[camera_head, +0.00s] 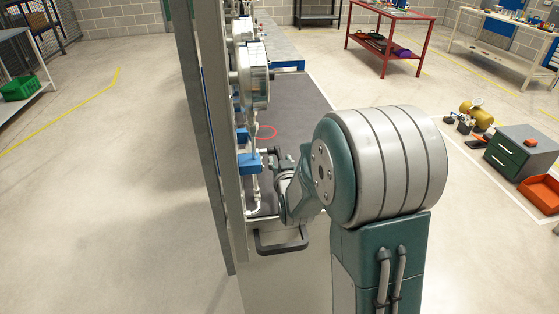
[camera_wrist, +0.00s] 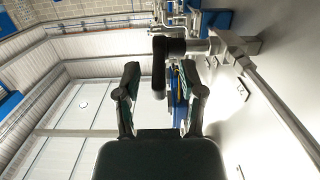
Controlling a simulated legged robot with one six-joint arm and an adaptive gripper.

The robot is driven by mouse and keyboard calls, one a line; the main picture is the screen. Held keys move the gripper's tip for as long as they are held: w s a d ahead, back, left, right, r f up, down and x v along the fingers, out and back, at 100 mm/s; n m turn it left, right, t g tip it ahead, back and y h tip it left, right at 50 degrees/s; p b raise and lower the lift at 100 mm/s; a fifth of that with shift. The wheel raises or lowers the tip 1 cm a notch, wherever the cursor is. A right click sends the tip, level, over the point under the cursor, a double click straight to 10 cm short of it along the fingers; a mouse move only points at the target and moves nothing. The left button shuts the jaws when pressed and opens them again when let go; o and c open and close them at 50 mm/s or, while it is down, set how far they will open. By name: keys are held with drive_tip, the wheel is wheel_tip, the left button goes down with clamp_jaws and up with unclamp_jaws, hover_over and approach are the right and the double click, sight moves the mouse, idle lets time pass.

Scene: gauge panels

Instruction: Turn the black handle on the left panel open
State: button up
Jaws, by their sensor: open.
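The left panel (camera_head: 240,130) stands nearly edge-on to my body camera, with gauges and pipes on its right side. In the wrist view its pale face (camera_wrist: 275,125) fills the right. A black handle (camera_wrist: 159,62) shows in the wrist view as a dark upright bar joined to a pipe fitting at its right. My gripper (camera_wrist: 161,78) is open, one finger on each side of the handle's lower end as seen; I cannot tell whether they touch it. In the head view my gripper (camera_head: 280,162) is beside the panel's lower pipes, partly hidden by my arm.
A blue valve part (camera_head: 249,163) and a round gauge (camera_head: 254,80) are on the panel near my arm. A dark loop-shaped bar (camera_head: 281,247) juts out low at the panel's base. A green-drawered cabinet (camera_head: 525,150) stands far right. The floor left of the panel is clear.

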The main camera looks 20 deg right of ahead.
drive_tip(key=v, duration=0.6)
drive_tip(key=shift+s, duration=0.3)
drive_tip(key=shift+f, duration=0.1)
